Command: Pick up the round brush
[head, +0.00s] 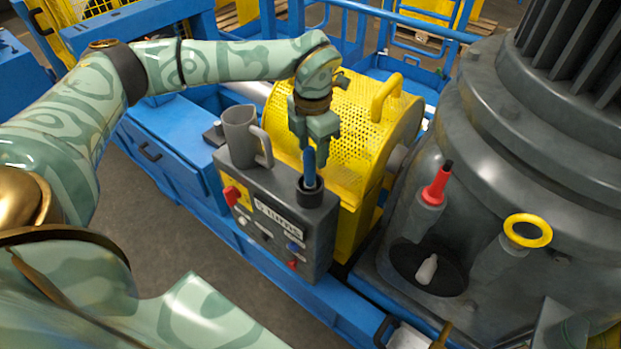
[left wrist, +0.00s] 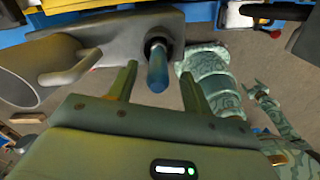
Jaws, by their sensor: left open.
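The round brush (head: 309,168) shows as a blue handle standing upright in a dark round cup (head: 310,192) on the corner of a grey control box. Its lower end is hidden inside the cup. My left gripper (head: 312,147) is directly above the cup, pointing down, with its fingers around the upper handle. In the left wrist view, the gripper (left wrist: 157,84) is open. The blue handle (left wrist: 157,72) stands between the two fingers, with a visible gap on both sides.
A grey mug (head: 238,138) stands on the control box (head: 272,218) to the left of the brush. A yellow perforated guard (head: 340,105) with a handle is close behind. A large grey machine housing (head: 500,180) fills the right, with a red-tipped fitting (head: 437,185) and a yellow ring (head: 528,231).

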